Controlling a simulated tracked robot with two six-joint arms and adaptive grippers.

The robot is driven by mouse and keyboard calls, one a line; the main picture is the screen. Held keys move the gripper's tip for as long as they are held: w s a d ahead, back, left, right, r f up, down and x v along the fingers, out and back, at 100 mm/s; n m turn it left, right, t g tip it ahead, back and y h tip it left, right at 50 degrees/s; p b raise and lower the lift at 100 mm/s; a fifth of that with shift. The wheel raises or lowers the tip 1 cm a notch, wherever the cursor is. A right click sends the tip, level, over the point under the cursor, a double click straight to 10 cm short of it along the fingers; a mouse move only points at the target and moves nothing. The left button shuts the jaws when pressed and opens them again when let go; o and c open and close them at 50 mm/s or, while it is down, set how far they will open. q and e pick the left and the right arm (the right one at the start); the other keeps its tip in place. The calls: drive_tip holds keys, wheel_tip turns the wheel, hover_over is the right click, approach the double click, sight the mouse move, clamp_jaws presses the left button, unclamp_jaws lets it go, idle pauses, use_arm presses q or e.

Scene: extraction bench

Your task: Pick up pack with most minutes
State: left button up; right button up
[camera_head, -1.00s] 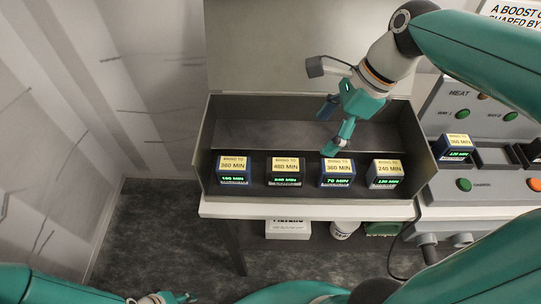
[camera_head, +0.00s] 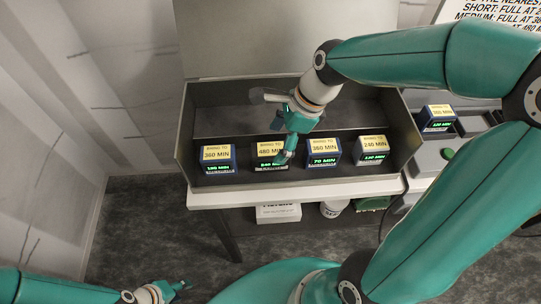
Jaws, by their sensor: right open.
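Several packs stand in a row in an open grey box (camera_head: 186,150). From the left: a blue pack (camera_head: 219,168) labelled 360 MIN, its green display seeming to read 180 or 190; a pale pack (camera_head: 265,151) labelled 480 MIN, its display seeming to read 240; a blue pack (camera_head: 323,147) labelled 360 MIN, display 70; a pale pack (camera_head: 373,143) labelled 240 MIN, display 120. My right gripper (camera_head: 284,154) is open, pointing down, its fingers overlapping the right side of the 480 MIN pack; contact is unclear. My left gripper (camera_head: 181,287) is low at the lower left, far from the packs.
Another blue pack (camera_head: 436,124) labelled 360 MIN sits on the grey console at right. The white bench edge (camera_head: 300,192) runs before the box. A white carton (camera_head: 278,213) and a white tub (camera_head: 333,208) stand on the shelf below.

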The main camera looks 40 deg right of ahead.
sight(271, 149)
drive_tip(key=x, duration=0.4)
drive_tip(key=shift+w+f, duration=0.2)
drive_tip(key=shift+f, duration=0.1)
drive_tip(key=shift+r, duration=0.1)
clamp_jaws()
